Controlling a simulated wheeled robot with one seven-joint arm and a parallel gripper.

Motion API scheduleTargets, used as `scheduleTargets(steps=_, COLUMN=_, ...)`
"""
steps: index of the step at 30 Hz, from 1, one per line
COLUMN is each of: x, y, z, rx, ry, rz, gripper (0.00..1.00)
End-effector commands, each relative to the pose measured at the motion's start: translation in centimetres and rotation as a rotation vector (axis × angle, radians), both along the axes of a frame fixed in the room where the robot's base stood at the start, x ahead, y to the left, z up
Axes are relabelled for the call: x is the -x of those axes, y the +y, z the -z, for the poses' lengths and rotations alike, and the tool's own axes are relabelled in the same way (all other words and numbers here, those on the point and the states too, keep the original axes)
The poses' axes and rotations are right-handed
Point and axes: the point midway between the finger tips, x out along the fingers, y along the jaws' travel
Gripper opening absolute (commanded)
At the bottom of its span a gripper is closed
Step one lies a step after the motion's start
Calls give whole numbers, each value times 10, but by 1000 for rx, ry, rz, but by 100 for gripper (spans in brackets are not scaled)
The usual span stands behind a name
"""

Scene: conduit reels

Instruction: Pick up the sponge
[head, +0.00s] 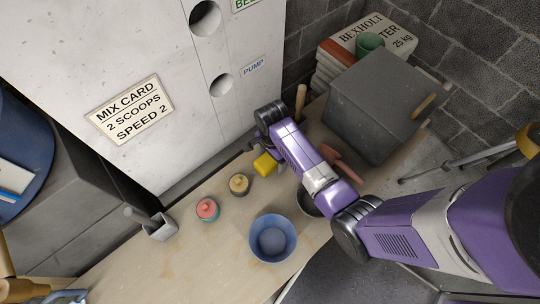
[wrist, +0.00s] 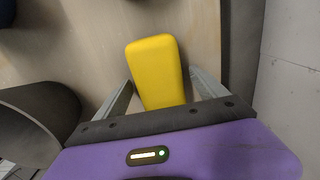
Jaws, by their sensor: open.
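The sponge (head: 264,164) is a yellow block on the light wooden bench, close to the grey panel wall. In the wrist view the sponge (wrist: 156,70) lies between the two grey fingers of my gripper (wrist: 160,92), with its far end reaching past the fingertips. The fingers stand apart, with a gap on each side of the sponge. In the head view my gripper (head: 265,146) is partly hidden behind my purple arm, right at the sponge. The near end of the sponge is hidden by the gripper body in the wrist view.
A blue bowl (head: 273,240), a red-lidded pot (head: 207,209) and a yellowish pot (head: 239,184) stand left and in front of the sponge. A large grey box (head: 380,105) stands to the right. A dark rounded object (wrist: 38,122) is close left of the gripper.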

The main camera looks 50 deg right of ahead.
Motion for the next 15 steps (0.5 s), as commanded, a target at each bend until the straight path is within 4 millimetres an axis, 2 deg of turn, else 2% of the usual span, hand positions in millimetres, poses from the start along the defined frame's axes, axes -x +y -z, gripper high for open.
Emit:
scheduleTargets(steps=8, x=0, y=0, z=2, rx=0, ry=-2, rz=0, gripper=80)
scheduleTargets(steps=15, x=0, y=0, z=2, rx=0, ry=-1, rz=0, gripper=33)
